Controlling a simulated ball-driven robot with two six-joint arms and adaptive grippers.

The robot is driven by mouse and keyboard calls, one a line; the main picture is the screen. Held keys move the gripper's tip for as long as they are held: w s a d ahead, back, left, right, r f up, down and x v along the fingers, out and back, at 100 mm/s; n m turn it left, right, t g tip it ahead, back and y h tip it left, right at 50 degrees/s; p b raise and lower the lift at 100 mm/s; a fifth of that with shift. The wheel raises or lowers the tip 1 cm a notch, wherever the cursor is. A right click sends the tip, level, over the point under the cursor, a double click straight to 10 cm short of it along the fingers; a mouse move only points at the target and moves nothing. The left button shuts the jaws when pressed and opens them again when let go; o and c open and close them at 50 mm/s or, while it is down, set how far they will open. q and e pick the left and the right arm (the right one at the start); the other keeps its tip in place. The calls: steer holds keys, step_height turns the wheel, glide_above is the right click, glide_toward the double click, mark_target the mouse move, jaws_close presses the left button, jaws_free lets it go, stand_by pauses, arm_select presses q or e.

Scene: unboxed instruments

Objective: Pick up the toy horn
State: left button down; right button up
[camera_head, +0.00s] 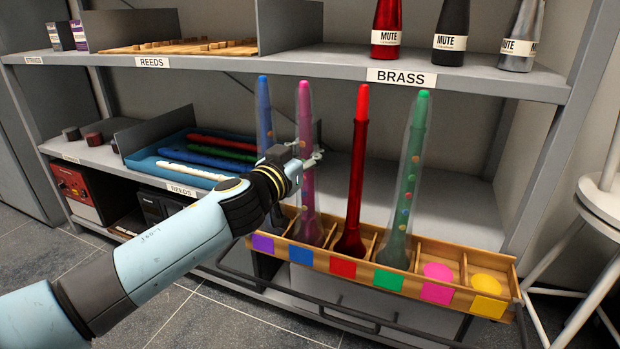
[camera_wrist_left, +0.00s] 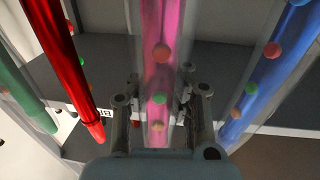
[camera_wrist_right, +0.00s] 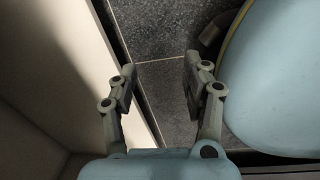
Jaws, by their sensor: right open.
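A pink toy horn (camera_head: 306,110) in a clear sleeve stands upright in the wooden rack (camera_head: 405,277), above the blue label. My left gripper (camera_head: 314,158) is at its upper part; in the left wrist view the fingers (camera_wrist_left: 160,95) lie on either side of the pink horn (camera_wrist_left: 163,40). I cannot tell whether they press on it. A blue horn (camera_head: 264,100) stands to its left, a red horn (camera_head: 356,170) and a green horn (camera_head: 413,150) to its right. My right gripper (camera_wrist_right: 160,68) is open and empty, away from the rack, over the floor.
The rack's pink-label (camera_head: 437,292) and yellow-label (camera_head: 488,307) compartments hold no horn. The shelf edge marked BRASS (camera_head: 400,77) runs behind the horns, with mutes above. A blue tray (camera_head: 150,163) of recorders lies left. A white stool (camera_head: 598,200) stands right.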

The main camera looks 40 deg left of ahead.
mark_target(302, 105)
arm_select(q)
steer(key=shift+r, duration=0.1)
arm_select(e)
steer(key=shift+r, duration=0.1)
arm_select(q)
steer(key=shift+r, duration=0.15)
step_height(302, 105, up, 2)
steer(key=shift+r+p, duration=0.1)
steer(key=shift+p, duration=0.9)
step_height(302, 105, up, 6)
steer(key=p, duration=0.5)
steer(key=shift+r, duration=0.2)
steer(key=shift+r+p, duration=0.3)
steer(key=shift+r, duration=0.15)
arm_select(e)
steer(key=s+a+r, duration=0.1)
steer(key=s+r, duration=0.2)
steer(key=s, duration=0.3)
steer(key=shift+s+a+r, duration=0.15)
steer(key=shift+s+a, duration=0.15)
steer(key=shift+s, duration=0.05)
